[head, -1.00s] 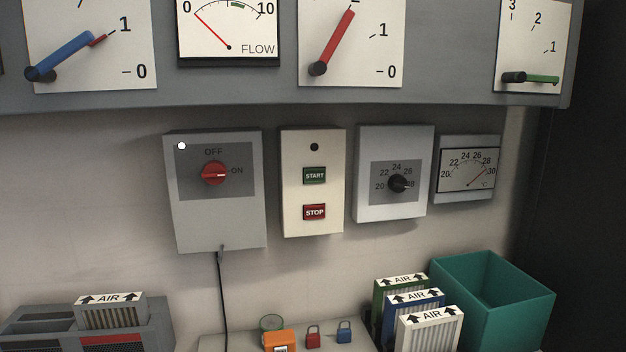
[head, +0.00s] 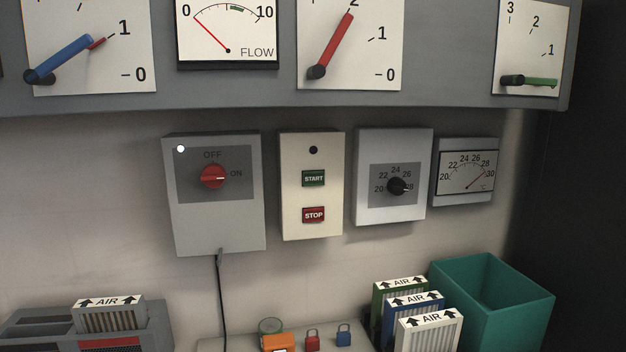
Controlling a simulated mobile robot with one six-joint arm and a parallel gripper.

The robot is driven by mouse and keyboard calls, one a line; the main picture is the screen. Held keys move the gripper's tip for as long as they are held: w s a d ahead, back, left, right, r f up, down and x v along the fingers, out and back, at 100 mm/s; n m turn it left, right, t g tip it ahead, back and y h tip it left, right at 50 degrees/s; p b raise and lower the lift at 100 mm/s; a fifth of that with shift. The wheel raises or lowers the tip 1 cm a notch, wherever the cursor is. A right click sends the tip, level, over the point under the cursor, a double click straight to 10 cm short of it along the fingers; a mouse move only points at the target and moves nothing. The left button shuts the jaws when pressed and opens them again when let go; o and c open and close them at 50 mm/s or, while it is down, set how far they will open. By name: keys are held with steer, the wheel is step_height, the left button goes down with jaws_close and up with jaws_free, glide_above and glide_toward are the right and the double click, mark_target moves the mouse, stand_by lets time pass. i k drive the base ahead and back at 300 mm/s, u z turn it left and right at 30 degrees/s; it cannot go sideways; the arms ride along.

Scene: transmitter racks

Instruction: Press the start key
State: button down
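The green START key (head: 313,178) sits on a cream control box (head: 312,196) on the wall, near the middle of the head view. The red STOP key (head: 313,215) is below it, and a dark round lamp (head: 313,150) is above it. The lamp looks unlit. My gripper is not in the head view, and nothing covers the START key.
Left of the cream box hangs a grey switch box (head: 215,235) with its red knob (head: 213,177) at ON and a white lamp lit. Right are a temperature dial box (head: 393,190) and a thermometer (head: 467,172). Gauges overhang above. Filters, padlocks and a green bin (head: 500,310) stand below.

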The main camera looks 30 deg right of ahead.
mark_target(310, 178)
steer(key=k, duration=1.35)
steer(key=u, duration=0.25)
steer(key=i, duration=0.9)
steer(key=u, duration=0.45)
